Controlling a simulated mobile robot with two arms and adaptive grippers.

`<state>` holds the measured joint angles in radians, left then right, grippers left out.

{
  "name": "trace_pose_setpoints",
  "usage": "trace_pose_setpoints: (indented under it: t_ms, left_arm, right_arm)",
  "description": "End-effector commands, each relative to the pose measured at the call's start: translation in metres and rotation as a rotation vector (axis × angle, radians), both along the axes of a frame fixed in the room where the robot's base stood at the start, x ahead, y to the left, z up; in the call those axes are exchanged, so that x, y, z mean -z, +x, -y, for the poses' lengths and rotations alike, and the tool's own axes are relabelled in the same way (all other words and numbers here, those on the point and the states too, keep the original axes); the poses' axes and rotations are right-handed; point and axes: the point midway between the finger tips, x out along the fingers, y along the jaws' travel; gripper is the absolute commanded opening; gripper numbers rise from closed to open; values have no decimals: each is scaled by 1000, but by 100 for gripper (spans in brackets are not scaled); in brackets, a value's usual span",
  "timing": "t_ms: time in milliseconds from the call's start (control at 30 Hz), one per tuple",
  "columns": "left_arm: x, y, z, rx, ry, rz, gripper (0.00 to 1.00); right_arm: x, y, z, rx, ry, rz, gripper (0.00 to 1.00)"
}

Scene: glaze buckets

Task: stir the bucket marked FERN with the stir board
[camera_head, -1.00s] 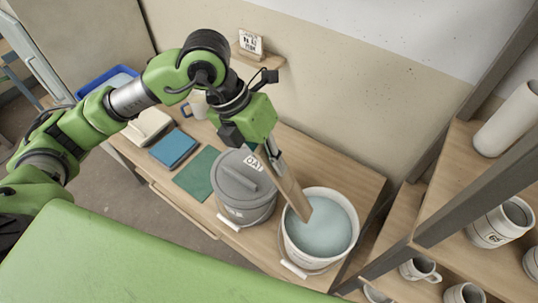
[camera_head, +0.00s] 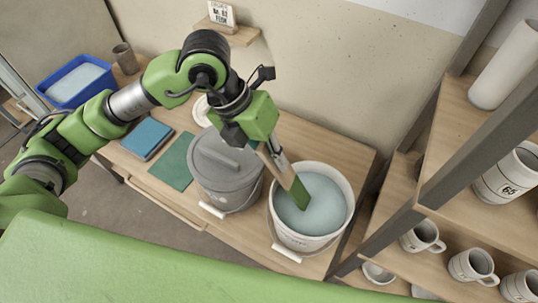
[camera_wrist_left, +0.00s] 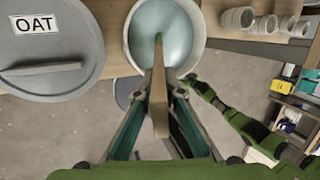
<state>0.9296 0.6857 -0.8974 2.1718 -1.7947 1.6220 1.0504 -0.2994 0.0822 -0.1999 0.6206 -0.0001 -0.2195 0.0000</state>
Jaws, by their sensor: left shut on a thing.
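The stir board (camera_head: 282,175) is a flat wooden strip with a green lower end. My left gripper (camera_head: 270,150) is shut on its upper part and holds it tilted over an open white bucket (camera_head: 288,240) of pale blue-grey glaze (camera_head: 325,205). The board's green end is within the bucket's mouth; whether it touches the glaze is unclear. No name is readable on this bucket. In the left wrist view, the board (camera_wrist_left: 159,95) runs between the fingers toward the glaze (camera_wrist_left: 170,25). A green arm of mine shows at right; its gripper (camera_wrist_left: 189,79) is too small to read.
A grey lidded bucket (camera_head: 225,165), labelled OAT in the left wrist view (camera_wrist_left: 35,25), stands close left of the open one. A blue book (camera_head: 147,139), a green mat (camera_head: 173,162) and a blue tray (camera_head: 75,82) are farther left. Shelves with mugs (camera_head: 422,237) stand close on the right.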

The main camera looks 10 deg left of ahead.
Motion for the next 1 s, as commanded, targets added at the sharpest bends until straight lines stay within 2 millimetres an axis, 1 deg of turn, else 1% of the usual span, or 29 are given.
trace_pose_setpoints:
  t_ms: [33,500,733,1000]
  left_arm:
    - [9,0,3,2,-1,1,0]
    - [51,3,20,1,-1,1,0]
    - [62,3,26,2,-1,1,0]
    - [65,4,28,1,0,1,0]
  right_arm:
    - [9,0,0,0,0,0,40]
    - [49,0,-1,1,1,-1,40]
    - [60,-1,-3,2,3,-2,40]
    - [62,-1,-4,2,4,-2,40]
